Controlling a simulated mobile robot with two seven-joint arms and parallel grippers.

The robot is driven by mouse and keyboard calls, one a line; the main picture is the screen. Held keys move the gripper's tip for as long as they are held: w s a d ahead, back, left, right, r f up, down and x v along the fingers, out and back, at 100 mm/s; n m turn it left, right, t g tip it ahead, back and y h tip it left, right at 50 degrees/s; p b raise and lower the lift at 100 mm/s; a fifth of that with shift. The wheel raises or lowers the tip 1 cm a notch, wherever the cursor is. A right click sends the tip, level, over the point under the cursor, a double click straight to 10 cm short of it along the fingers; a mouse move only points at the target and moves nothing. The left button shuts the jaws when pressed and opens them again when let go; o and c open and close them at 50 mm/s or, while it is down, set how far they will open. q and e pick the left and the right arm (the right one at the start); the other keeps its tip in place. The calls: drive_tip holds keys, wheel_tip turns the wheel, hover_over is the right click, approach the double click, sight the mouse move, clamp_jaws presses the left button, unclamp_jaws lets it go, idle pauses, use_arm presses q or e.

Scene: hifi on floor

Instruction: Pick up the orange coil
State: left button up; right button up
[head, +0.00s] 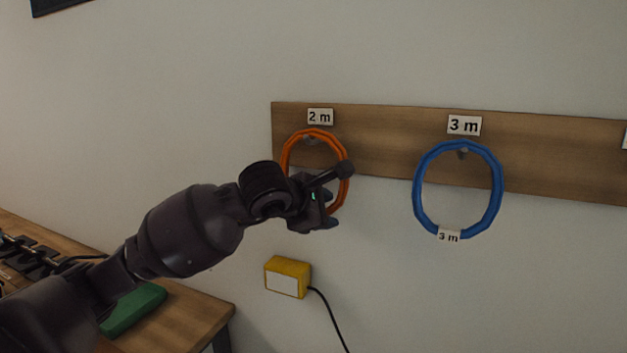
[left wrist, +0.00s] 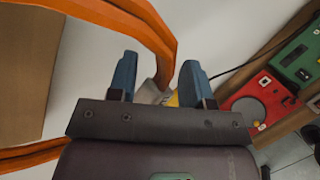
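The orange coil (head: 297,148) hangs from a peg on the wooden board, under a "2 m" label (head: 320,117). My left gripper (head: 326,205) is in front of its lower part and hides some of it. In the left wrist view the coil (left wrist: 140,25) curves across the top and down to the gap between the two blue fingertips (left wrist: 156,80). A pale tag (left wrist: 150,92) shows in that gap. The fingers are apart; I cannot tell whether either touches the coil. My right gripper is out of view.
A blue coil (head: 420,200) tagged "3 m" hangs to the right on the same board (head: 560,170). A yellow box (head: 287,277) with a black cable is on the wall below. A wooden table (head: 195,310) with a green item (head: 135,308) stands at lower left.

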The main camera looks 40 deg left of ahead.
use_arm(q)
drive_tip(key=c, duration=0.5)
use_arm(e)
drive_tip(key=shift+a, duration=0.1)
use_arm(q)
drive_tip(key=shift+r, duration=0.5)
drive_tip(key=shift+c, duration=0.4)
wheel_tip(320, 180, up, 3)
drive_tip(key=shift+r+p, duration=0.1)
drive_tip(key=shift+p, duration=0.55)
clamp_jaws()
drive_tip(key=shift+s+f, duration=0.25)
drive_tip(key=shift+s, duration=0.1)
drive_tip(key=s+a+p, duration=0.1)
drive_tip(key=s+p, duration=0.5)
drive_tip(key=s, duration=1.1)
drive_tip(key=shift+a, duration=0.2)
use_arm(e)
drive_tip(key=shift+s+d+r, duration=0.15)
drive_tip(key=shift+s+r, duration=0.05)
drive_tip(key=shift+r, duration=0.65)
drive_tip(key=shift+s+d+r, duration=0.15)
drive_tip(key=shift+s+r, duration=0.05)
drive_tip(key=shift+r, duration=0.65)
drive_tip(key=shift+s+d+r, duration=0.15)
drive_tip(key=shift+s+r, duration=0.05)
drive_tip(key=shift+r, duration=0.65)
